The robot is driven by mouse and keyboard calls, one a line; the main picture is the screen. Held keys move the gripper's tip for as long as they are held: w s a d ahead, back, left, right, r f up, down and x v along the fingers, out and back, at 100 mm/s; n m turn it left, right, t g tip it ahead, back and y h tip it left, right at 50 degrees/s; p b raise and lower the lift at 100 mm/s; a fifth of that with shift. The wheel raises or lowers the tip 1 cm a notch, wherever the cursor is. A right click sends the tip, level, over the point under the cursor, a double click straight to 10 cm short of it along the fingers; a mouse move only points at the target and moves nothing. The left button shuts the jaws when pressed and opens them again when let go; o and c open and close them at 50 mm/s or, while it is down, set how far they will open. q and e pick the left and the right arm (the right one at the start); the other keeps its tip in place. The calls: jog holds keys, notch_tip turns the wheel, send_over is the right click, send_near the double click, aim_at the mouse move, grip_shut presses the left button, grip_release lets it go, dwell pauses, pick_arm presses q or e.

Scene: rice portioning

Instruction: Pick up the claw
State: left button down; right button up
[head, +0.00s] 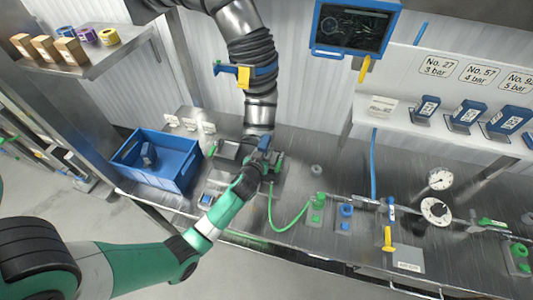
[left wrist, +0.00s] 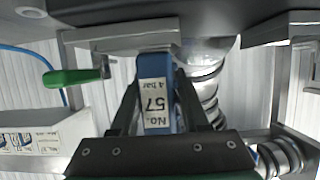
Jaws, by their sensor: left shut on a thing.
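My left gripper (head: 262,155) reaches in from the left over the bench, below the ribbed duct. In the left wrist view its two dark fingers (left wrist: 158,110) are shut on a blue piece (left wrist: 150,65) with a white label reading "No. 57, 4 bar". The piece's upper end meets a grey metal part, and I cannot tell whether they are joined. I cannot tell for sure that this piece is the claw. In the head view only a bit of blue (head: 264,142) shows at the gripper. My right gripper is not in view.
A blue bin (head: 183,180) with a blue-grey item inside stands left of my gripper. A green hose (head: 273,215), valves and gauges (head: 435,210) occupy the right of the bench. Blue labelled pieces (head: 465,113) stand on the wall shelf. The ribbed duct (head: 250,60) hangs close by.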

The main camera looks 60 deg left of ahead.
aim_at(264, 144)
pick_arm(q)
jog(key=shift+r, duration=0.1)
dwell(0.8)
jog(key=shift+r, duration=0.5)
notch_tip(264, 144, up, 3)
jog(key=shift+s+d+f+p, duration=0.1)
jog(key=shift+p, duration=0.6)
jog(key=s+d+r+p, duration=0.4)
jog(key=s+d+r, duration=0.2)
jog(key=s+r, duration=0.3)
jog(key=s, duration=0.3)
jog(key=shift+d, duration=0.2)
jog(key=shift+s, duration=0.1)
